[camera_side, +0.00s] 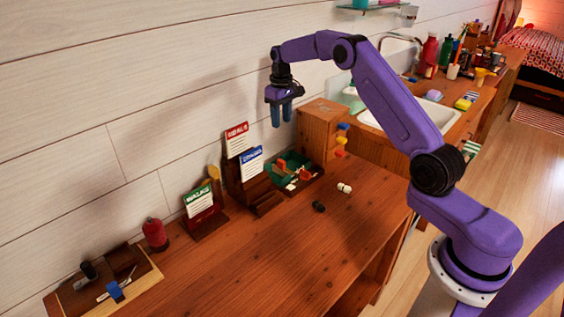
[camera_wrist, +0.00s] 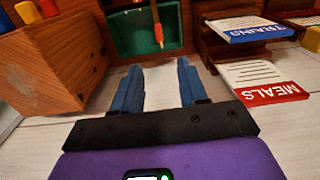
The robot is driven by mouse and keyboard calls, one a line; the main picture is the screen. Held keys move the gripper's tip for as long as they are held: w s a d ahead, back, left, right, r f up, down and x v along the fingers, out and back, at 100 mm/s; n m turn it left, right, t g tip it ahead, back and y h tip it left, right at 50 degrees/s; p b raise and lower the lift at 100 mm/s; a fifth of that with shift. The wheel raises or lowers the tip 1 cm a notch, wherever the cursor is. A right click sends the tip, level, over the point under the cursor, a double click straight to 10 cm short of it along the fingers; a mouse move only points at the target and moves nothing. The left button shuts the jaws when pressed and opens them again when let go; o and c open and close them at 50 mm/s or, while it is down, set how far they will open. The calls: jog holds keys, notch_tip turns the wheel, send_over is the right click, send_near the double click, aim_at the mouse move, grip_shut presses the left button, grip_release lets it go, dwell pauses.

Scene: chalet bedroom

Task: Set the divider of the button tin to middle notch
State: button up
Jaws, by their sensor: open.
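The button tin (camera_side: 293,161) is green inside and sits on the wooden desk near the wall, right of the card holders. In the wrist view the green tin (camera_wrist: 128,42) shows at the top, partly cut off by the frame edge. An orange piece (camera_wrist: 158,34), which looks like the divider or its tab, stands in it right of the middle. Which notch it sits in cannot be told. My gripper (camera_side: 282,120) is above the tin, well clear of it. In the wrist view its blue fingers (camera_wrist: 157,78) are apart and empty.
Card holders with a red MEALS card (camera_side: 237,140) and a blue card (camera_side: 251,163) stand left of the tin. A wooden drawer box (camera_side: 316,128) with coloured knobs stands at its right. Small black (camera_side: 318,206) and white (camera_side: 344,187) items lie in front. The desk's front is clear.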

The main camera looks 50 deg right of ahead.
aim_at(282, 161)
jog(key=f, duration=1.7)
jog(key=shift+d+f, duration=0.25)
